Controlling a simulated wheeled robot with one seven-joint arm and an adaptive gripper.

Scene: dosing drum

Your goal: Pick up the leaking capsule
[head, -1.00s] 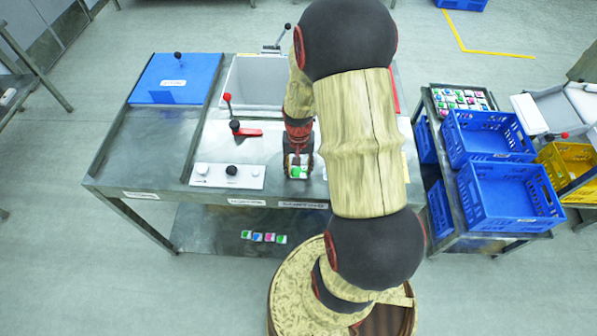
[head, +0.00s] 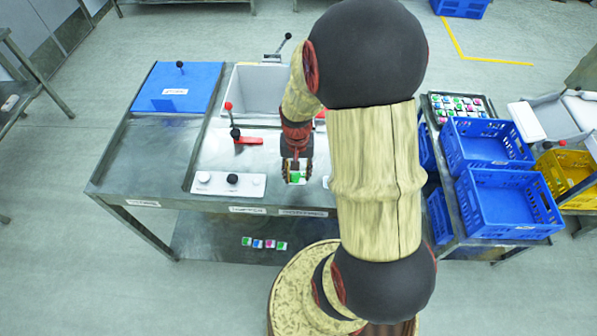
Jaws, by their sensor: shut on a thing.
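My gripper (head: 297,172) hangs over the front part of the metal table, to the right of a white panel with knobs. It is shut on a small white capsule (head: 295,178) with a green patch, held between its fingers. I cannot tell from this view whether the capsule leaks, or how far above the table it is. Several more small capsules (head: 264,244) in green, blue and pink lie in a row on the lower shelf. My arm hides part of the table's right side.
A grey open basin (head: 258,88) and a blue lid (head: 178,86) are at the back of the table (head: 150,150). On the right, a cart holds blue crates (head: 510,204) and a tray of capsules (head: 462,105).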

